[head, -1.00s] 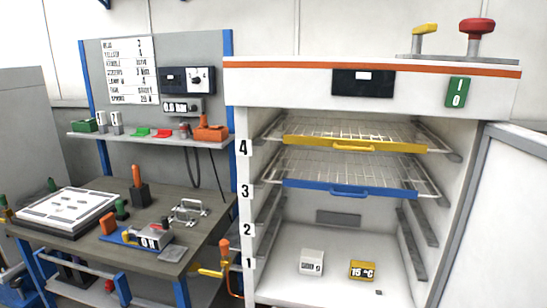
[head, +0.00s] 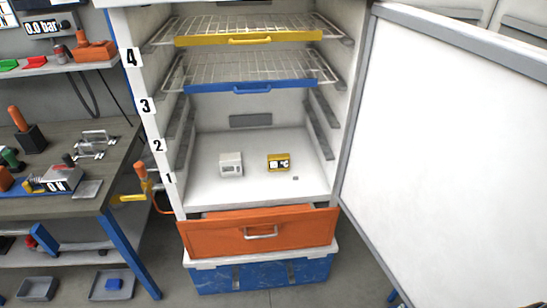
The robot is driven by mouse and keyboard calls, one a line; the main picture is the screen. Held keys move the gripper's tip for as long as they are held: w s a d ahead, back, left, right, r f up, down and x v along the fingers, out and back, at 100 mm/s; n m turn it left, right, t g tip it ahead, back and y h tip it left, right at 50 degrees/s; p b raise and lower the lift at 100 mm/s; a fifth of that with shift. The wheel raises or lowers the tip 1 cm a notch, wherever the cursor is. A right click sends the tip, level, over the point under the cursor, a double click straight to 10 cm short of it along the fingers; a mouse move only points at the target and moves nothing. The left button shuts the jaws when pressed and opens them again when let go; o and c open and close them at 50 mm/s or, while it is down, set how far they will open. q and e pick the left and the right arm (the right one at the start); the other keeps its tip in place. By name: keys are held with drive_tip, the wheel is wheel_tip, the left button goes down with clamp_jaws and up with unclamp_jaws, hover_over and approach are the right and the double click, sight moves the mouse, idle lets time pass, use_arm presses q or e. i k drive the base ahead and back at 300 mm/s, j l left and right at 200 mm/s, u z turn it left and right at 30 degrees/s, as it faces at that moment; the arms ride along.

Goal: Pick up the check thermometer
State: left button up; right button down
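A small yellow device with a display (head: 278,162) sits on the white floor of the open cabinet, right of centre. Its display read 15 °C in the earlier view, so it appears to be the check thermometer; the reading is too small to tell now. A small white box with a display (head: 230,164) stands to its left, apart from it. Neither of my grippers shows in the head view.
A blue-fronted wire shelf (head: 250,87) and a yellow-fronted one (head: 247,40) sit above the cabinet floor. The door (head: 450,150) stands open at right. An orange drawer (head: 215,239) is below, over a blue crate (head: 262,275). A cluttered workbench (head: 85,200) stands left.

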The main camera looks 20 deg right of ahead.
sight(279, 162)
drive_tip(key=l+z, duration=0.2)
drive_tip(key=z, duration=0.3)
drive_tip(key=l+z, duration=0.2)
drive_tip(key=z, duration=0.3)
drive_tip(key=i+l+z, duration=0.1)
drive_tip(key=z, duration=0.4)
